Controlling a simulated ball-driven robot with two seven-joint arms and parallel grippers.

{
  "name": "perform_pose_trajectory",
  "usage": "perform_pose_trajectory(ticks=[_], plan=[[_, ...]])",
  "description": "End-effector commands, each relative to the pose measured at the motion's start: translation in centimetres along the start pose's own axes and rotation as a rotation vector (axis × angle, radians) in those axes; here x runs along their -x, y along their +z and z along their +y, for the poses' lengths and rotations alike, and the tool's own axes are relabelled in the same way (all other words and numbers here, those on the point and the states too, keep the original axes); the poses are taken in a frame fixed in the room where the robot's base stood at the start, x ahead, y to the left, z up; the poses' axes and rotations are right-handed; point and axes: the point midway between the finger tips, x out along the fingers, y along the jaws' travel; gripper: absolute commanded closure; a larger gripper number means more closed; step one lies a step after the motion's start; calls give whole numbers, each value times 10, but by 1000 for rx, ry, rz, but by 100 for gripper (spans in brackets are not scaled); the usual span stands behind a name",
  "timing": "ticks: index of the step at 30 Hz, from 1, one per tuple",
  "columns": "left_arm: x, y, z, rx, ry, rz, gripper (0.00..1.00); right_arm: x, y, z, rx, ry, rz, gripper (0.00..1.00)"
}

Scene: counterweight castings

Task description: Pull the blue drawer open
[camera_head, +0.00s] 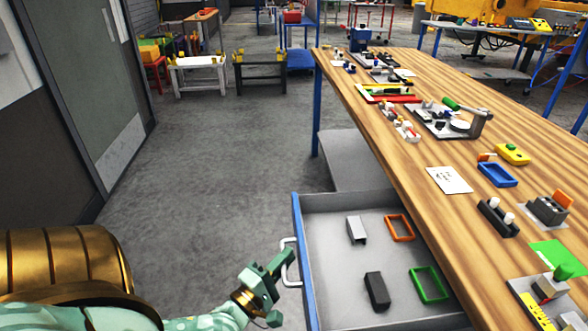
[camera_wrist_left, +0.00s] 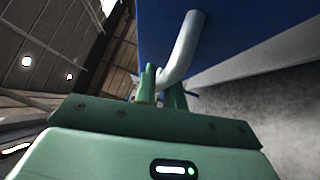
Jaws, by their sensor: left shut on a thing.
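The blue drawer (camera_head: 308,262) stands pulled out from under the wooden table, with its grey inside showing. Its blue front also shows in the left wrist view (camera_wrist_left: 245,30). A white bar handle (camera_head: 287,262) sits on the drawer front and shows in the left wrist view (camera_wrist_left: 184,48). My left gripper (camera_head: 283,262) is shut on the handle, with a finger on each side of the bar in the left wrist view (camera_wrist_left: 162,88). My right gripper is not in view.
In the drawer lie a grey block (camera_head: 356,230), a dark block (camera_head: 377,291), an orange frame (camera_head: 400,228) and a green frame (camera_head: 428,285). The wooden table (camera_head: 420,165) bears several small parts. Grey floor (camera_head: 220,170) left of the drawer is clear; a door (camera_head: 85,70) stands far left.

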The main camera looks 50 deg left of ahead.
Motion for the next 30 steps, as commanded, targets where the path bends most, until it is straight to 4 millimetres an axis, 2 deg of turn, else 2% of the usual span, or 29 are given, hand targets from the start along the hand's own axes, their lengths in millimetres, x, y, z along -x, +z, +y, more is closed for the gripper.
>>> perform_pose_trajectory(ticks=[11,12,13,14,23,26,30], plan=[[2,-1,-2,0,-5,0,100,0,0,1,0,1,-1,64],[2,-1,-2,0,-5,0,78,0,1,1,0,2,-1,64],[2,-1,-2,0,-5,0,70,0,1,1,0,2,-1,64],[2,-1,-2,0,-5,0,67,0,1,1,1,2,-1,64],[3,-1,-1,0,-3,0,67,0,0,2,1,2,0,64],[13,-1,0,-1,-3,1,67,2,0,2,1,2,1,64],[42,-1,0,-1,-6,1,67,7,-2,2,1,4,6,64]])
